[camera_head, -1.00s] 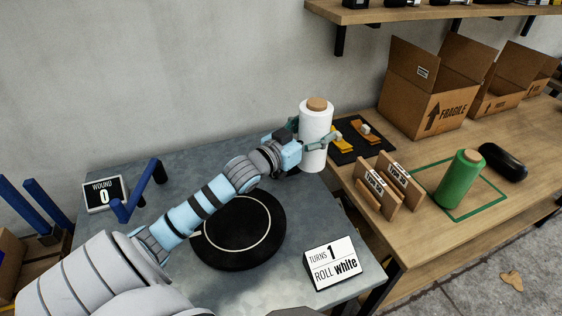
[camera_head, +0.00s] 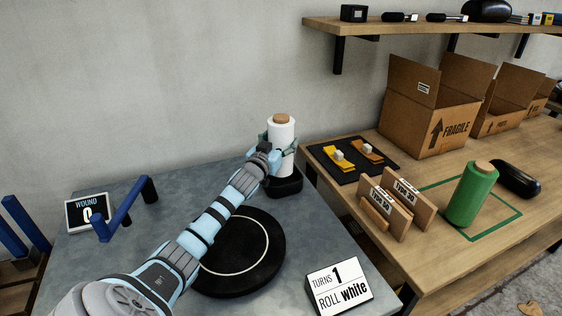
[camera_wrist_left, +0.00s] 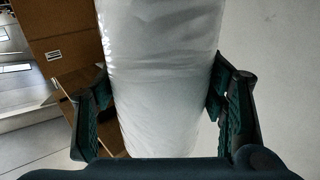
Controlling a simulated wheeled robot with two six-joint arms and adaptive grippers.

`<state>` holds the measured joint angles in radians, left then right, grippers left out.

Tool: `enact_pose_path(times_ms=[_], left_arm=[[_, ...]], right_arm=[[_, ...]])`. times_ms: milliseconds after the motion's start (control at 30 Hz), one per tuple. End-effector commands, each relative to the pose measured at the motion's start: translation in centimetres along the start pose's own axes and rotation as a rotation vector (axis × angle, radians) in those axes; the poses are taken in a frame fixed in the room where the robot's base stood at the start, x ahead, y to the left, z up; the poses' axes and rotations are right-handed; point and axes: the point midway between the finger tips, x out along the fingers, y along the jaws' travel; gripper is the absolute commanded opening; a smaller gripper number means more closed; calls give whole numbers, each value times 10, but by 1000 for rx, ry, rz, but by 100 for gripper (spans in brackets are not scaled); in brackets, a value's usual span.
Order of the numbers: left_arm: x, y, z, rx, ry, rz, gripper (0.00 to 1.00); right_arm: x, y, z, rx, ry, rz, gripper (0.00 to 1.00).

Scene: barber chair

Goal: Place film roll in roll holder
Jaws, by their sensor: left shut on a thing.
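The white film roll (camera_head: 282,134) with a brown core end stands upright at the back right of the grey table. My left gripper (camera_head: 277,146) is shut around its side. In the left wrist view the white roll (camera_wrist_left: 163,70) fills the middle, between the two dark green fingers of the gripper (camera_wrist_left: 160,105). The black roll holder (camera_head: 286,186) is directly below the roll. The roll's lower end is at or just above the holder; I cannot tell whether it is fully seated. My right gripper is not in view.
A black turntable (camera_head: 240,275) lies in front of the holder. A sign reading "turns 1, roll white" (camera_head: 338,286) stands front right. A blue crank (camera_head: 125,208) is at left. A green roll (camera_head: 471,195) and cardboard boxes (camera_head: 430,110) are on the wooden table.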

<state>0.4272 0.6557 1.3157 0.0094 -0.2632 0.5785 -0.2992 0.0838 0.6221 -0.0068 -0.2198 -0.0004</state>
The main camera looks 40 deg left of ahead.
Motion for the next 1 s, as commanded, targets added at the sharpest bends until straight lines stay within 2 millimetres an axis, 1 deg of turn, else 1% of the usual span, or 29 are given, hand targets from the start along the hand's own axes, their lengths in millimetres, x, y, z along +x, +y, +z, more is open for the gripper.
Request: enact_pose_path(times_ms=[200, 267, 400, 433, 533, 867, 1000], left_arm=[[0, 0, 41, 1, 1, 0, 19], [0, 0, 44, 0, 1, 1, 19], [0, 0, 41, 1, 1, 1, 19], [0, 0, 42, 0, -2, 0, 68], [0, 0, 42, 0, -2, 0, 84], [-1, 0, 42, 1, -1, 0, 85], [-10, -1, 44, 4, -3, 1, 85]], right_arm=[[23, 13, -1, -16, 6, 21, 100], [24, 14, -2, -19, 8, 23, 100], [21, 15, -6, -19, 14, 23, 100], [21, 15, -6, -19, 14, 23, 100], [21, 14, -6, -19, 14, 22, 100], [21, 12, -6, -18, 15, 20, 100], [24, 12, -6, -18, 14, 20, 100]])
